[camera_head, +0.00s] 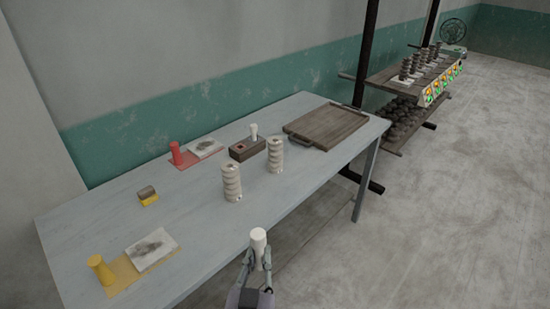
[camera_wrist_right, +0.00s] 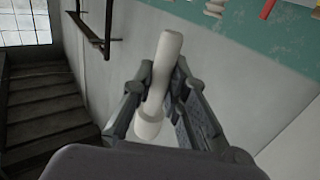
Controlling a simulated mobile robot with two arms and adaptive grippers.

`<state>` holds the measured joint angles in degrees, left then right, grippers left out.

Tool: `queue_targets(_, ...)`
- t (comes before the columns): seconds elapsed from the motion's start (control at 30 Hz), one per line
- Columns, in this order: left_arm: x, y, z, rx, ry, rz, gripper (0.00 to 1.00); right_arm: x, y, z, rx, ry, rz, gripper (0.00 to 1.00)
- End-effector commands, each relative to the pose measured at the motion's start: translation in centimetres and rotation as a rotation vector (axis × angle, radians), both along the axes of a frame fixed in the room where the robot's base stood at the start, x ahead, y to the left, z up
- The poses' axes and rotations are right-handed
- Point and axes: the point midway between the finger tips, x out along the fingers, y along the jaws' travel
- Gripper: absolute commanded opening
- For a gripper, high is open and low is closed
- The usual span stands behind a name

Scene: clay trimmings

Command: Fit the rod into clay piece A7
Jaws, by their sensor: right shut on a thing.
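My right gripper (camera_head: 257,268) is shut on a white rod (camera_head: 258,238), off the front edge of the table. In the right wrist view the rod (camera_wrist_right: 169,60) sits between the two fingers and leans a little. Two pale, ribbed clay pieces stand upright on the table: one nearer (camera_head: 231,184) and one farther right (camera_head: 274,156). The gripper and rod are apart from both. I cannot read any label to tell which is A7. My left gripper is not in view.
The grey table (camera_head: 200,255) also holds a dark wooden block (camera_head: 240,154) with a white peg (camera_head: 253,131), a wooden tray (camera_head: 326,127), a red stand (camera_head: 177,155), a yellow stand (camera_head: 98,268) and a small yellow-and-brown block (camera_head: 147,195). Shelves (camera_head: 414,73) stand back right.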

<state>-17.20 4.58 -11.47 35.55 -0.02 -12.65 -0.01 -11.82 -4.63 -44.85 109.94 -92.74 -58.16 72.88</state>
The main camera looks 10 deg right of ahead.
Motion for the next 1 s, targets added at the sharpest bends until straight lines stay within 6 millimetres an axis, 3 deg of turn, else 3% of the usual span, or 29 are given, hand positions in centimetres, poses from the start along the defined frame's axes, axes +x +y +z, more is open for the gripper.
queue_targets(0.47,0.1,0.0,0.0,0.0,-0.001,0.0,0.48,-0.2,-0.6,-0.3,-0.001,0.002,0.001,0.0)
queue_targets(0.57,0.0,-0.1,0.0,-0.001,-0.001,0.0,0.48,-0.8,-2.8,-1.2,-0.003,0.012,0.009,0.0)
queue_targets(0.73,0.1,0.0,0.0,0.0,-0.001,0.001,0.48,-3.3,-9.0,-2.3,-0.004,0.024,0.065,0.0)
queue_targets(0.9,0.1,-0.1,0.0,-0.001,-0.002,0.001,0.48,-5.8,-13.2,-0.9,-0.005,0.014,0.167,0.0)
queue_targets(1.0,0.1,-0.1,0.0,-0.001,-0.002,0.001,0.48,-6.8,-14.2,0.3,-0.005,0.008,0.225,0.0)
